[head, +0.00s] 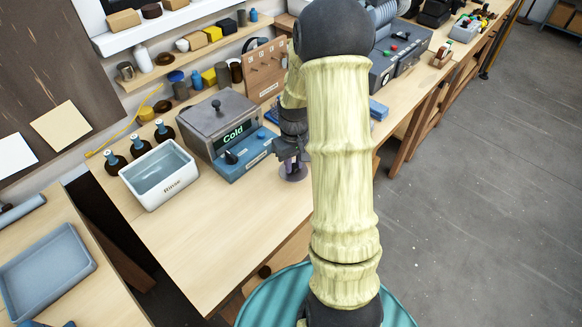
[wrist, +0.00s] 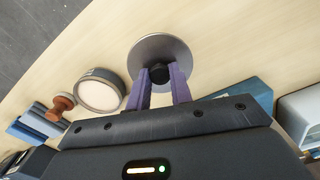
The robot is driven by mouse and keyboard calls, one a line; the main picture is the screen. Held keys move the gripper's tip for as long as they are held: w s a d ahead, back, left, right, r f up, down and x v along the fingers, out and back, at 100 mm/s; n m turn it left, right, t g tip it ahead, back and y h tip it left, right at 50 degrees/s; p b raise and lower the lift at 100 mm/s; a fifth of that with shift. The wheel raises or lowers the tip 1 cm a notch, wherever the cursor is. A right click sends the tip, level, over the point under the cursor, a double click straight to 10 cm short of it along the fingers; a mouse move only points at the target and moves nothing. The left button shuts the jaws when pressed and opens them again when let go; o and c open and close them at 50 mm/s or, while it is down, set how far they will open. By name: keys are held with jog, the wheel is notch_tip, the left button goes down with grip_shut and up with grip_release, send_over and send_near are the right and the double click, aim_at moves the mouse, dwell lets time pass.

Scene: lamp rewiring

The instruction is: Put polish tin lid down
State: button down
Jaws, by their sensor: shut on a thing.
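The polish tin lid is a grey metal disc (wrist: 152,45) with a dark knob, seen in the middle of the wrist view. My gripper (wrist: 158,75) has its two purple fingers shut on the knob, one on each side. The lid is over the pale wooden bench; I cannot tell whether it touches the top or hangs just above it. A round open tin (wrist: 100,94) with a cream-coloured inside stands to the left of the lid, apart from it. In the head view my gripper (head: 292,168) is low over the bench, and my arm hides much around it.
A grey device reading "Cold" (head: 212,112) with a blue front unit (head: 245,158) stands left of my gripper. A white basin (head: 160,182) and dark bottles are further left. A brown knobbed piece (wrist: 62,104) lies beyond the tin. The bench front is clear.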

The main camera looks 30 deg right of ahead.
aim_at(294, 166)
jog(key=shift+s+f, duration=0.1)
jog(key=shift+f, duration=0.1)
jog(key=shift+f, duration=1.8)
jog(key=shift+f, duration=0.15)
jog(key=c, duration=1.3)
grip_release()
jog(key=shift+o, duration=0.2)
notch_tip(294, 166, up, 12)
jog(key=shift+r, duration=0.2)
